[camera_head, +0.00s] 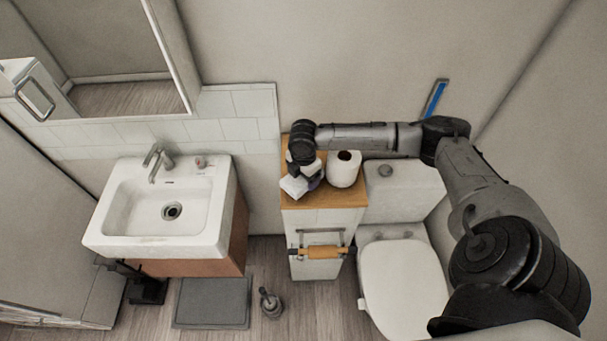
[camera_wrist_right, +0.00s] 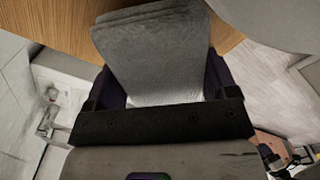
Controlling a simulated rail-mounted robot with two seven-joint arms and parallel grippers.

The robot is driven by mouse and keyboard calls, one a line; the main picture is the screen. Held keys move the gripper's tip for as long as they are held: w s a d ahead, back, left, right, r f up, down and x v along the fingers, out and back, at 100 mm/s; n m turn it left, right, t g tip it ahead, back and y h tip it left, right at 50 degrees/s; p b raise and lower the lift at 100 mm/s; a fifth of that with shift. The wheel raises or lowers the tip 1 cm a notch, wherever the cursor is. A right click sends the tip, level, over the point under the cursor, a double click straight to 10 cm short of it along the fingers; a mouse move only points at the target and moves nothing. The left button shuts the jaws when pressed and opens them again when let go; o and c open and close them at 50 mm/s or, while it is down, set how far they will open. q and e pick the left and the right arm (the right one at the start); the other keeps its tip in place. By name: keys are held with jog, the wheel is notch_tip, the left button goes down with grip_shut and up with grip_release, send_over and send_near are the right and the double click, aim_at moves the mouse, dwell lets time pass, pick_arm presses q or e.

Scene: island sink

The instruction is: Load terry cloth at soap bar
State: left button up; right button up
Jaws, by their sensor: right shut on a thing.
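The terry cloth (camera_head: 293,187) looks whitish and folded in the head view, at the front left of the wooden cabinet top. In the right wrist view it is a grey folded terry cloth (camera_wrist_right: 160,58) between the fingers. My right gripper (camera_head: 309,181) is shut on it, low over the cabinet top; I cannot tell whether the cloth touches the wood. The gripper also shows in the right wrist view (camera_wrist_right: 163,88). A small pinkish thing on the sink's back right rim may be the soap bar (camera_head: 200,162). My left gripper is not in view.
A white paper roll (camera_head: 344,168) stands on the cabinet top (camera_head: 323,199), right of the gripper. The white sink (camera_head: 128,203) with its faucet (camera_head: 157,160) is to the left. The toilet (camera_head: 402,285) is to the right. The sink's right rim is mostly clear.

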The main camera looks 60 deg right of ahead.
jog(key=shift+f+p, duration=0.15)
jog(key=shift+p, duration=0.25)
dwell(1.6)
notch_tip(320, 180, up, 7)
jog(key=p, duration=0.8)
jog(key=shift+p, duration=0.35)
